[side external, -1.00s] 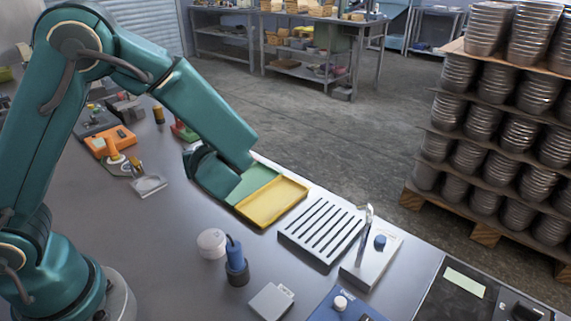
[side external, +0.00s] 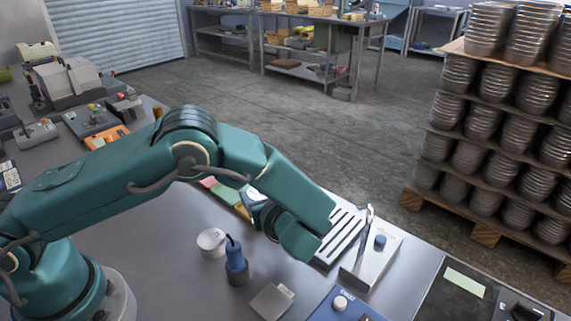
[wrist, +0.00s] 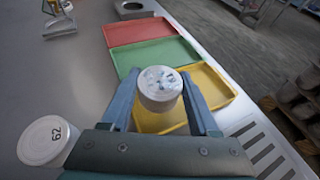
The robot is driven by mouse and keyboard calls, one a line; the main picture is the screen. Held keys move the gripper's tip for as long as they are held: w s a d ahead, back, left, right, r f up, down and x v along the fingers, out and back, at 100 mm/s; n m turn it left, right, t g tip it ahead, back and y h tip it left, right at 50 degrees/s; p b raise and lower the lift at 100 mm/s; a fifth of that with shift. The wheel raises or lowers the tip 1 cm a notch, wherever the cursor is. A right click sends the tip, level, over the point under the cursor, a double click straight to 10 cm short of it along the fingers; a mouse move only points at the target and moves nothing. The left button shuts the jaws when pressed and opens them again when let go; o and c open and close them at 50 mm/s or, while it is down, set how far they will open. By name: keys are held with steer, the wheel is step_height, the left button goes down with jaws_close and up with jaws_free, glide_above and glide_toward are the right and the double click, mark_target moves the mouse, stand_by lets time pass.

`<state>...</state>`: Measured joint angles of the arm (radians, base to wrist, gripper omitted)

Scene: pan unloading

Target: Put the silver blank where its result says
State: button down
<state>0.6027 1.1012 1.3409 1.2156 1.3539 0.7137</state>
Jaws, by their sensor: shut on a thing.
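My gripper (wrist: 162,90) is shut on the silver blank (wrist: 160,100), a short round piece with a mottled pale top, between its two fingers in the wrist view. The blank appears over the yellow tray (wrist: 224,92), near the border with the green tray (wrist: 128,62). Its height above them cannot be told. The red tray (wrist: 138,29) lies beyond the green one. In the side view my wrist hides the blank and most of the yellow tray (side external: 243,211).
A slotted rack (side external: 347,228) lies beside the yellow tray. A box with a blue knob (side external: 361,266) stands right of it. A white round piece with digits (wrist: 45,140) and a blue-handled tool (side external: 236,262) stand nearby. A pallet stack (side external: 500,140) stands off the bench.

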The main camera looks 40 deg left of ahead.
steer(key=shift+f, duration=0.85)
steer(key=shift+c, duration=2.1)
jaws_free()
steer(key=shift+f, duration=0.15)
